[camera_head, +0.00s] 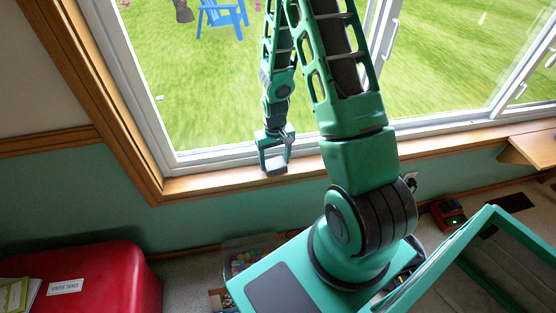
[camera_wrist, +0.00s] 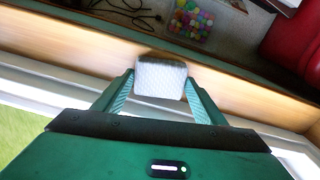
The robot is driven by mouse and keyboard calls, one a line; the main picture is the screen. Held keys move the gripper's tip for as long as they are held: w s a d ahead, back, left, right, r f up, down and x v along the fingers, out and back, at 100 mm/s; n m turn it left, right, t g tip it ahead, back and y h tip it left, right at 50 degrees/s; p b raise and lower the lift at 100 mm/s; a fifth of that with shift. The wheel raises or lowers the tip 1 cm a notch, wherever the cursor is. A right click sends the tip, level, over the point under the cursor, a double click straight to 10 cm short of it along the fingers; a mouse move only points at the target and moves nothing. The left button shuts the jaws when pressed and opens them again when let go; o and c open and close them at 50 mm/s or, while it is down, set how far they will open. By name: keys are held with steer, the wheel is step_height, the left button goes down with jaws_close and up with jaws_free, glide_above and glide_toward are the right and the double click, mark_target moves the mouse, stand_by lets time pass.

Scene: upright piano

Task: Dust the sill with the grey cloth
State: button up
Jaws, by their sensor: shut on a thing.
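The wooden sill (camera_head: 205,186) runs along the bottom of the window in the head view. It also crosses the wrist view as a pale wood band (camera_wrist: 70,45). My gripper (camera_head: 275,162) is over the sill near its left end, fingers pointing down. In the wrist view my gripper (camera_wrist: 160,92) is shut on the grey cloth (camera_wrist: 160,78), a light grey folded pad between its two fingers. The cloth (camera_head: 276,168) shows small in the head view, at sill level. I cannot tell whether it touches the wood.
A red chest (camera_head: 100,280) stands at the lower left. A clear bin of coloured balls (camera_wrist: 190,22) is on the floor below the sill. Cables (camera_wrist: 125,8) lie near it. A wooden ledge (camera_head: 535,148) juts out at the right. The visible sill looks clear of objects.

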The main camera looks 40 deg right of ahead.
mark_target(271, 164)
steer(key=shift+w+a+f, duration=0.1)
steer(key=shift+w+a, duration=0.05)
steer(key=shift+a, duration=0.55)
steer(key=shift+d+r, duration=0.1)
steer(key=shift+r, duration=2.95)
step_height(271, 164, up, 3)
steer(key=shift+f, duration=0.1)
